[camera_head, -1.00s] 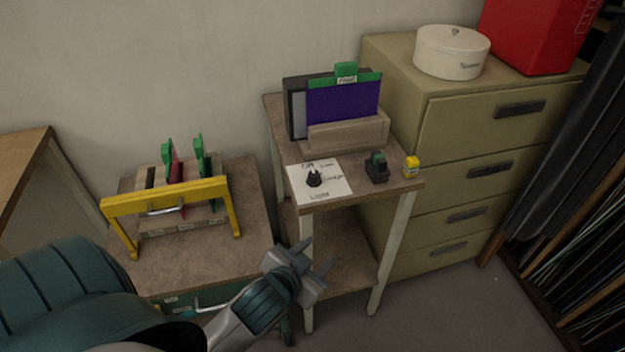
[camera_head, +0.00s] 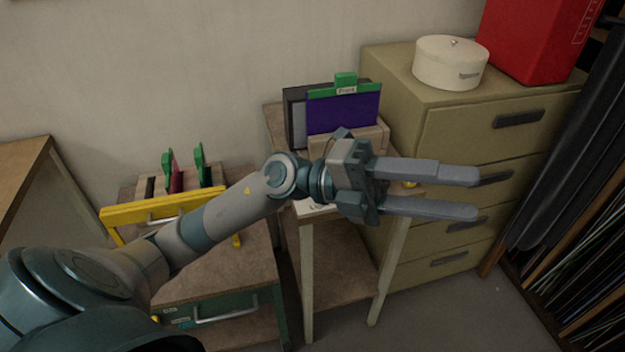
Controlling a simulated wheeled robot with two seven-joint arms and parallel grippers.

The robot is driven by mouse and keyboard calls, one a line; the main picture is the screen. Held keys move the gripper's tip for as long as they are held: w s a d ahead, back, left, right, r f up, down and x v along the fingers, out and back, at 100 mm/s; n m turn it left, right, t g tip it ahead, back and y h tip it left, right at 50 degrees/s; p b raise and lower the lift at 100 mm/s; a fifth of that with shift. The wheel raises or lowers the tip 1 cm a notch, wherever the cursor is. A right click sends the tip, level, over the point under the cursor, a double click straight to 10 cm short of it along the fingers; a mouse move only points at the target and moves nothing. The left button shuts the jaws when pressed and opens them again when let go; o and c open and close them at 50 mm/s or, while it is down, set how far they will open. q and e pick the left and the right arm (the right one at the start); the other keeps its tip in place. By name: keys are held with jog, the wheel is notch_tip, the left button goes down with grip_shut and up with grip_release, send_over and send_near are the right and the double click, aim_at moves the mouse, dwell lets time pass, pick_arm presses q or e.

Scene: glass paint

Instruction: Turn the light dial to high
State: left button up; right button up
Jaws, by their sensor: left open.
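The light dial is hidden behind my left gripper and wrist in the head view. Only a sliver of its white label card (camera_head: 312,207) shows, on the small table (camera_head: 275,113) below my wrist. My left gripper (camera_head: 478,193) is open and empty, its two long grey fingers pointing right, above and in front of the table's right end. I cannot tell its exact height above the table. My right gripper is not in view.
A purple panel with a green clip (camera_head: 343,112) stands in a wooden holder behind my gripper. A yellow item (camera_head: 409,184) shows between my fingers. A drawer cabinet (camera_head: 480,130) stands right, carrying a round white box (camera_head: 450,64) and a red box (camera_head: 535,38). A yellow-framed rack (camera_head: 150,211) stands left.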

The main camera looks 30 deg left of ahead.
pick_arm(q)
jog(key=w+a+f+m+y, duration=0.3)
jog(key=a+f+y, duration=0.5)
jog(key=f+y, duration=0.3)
jog(key=w+a+r+n+t+y, duration=0.1)
jog(key=a+y, duration=0.4)
jog(key=a, duration=0.6)
jog(key=w+a+n+t+y, duration=0.1)
jog(key=w+a+n+y, duration=0.2)
jog(key=a, duration=0.8)
jog(key=shift+w+r+y, duration=0.35)
jog(key=shift+w+y, duration=0.45)
jog(key=shift+y, duration=0.4)
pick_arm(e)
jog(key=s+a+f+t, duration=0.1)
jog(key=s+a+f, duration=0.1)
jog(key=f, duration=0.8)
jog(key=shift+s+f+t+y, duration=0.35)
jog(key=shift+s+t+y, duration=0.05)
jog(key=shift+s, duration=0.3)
pick_arm(q)
jog(key=shift+d+f, duration=0.1)
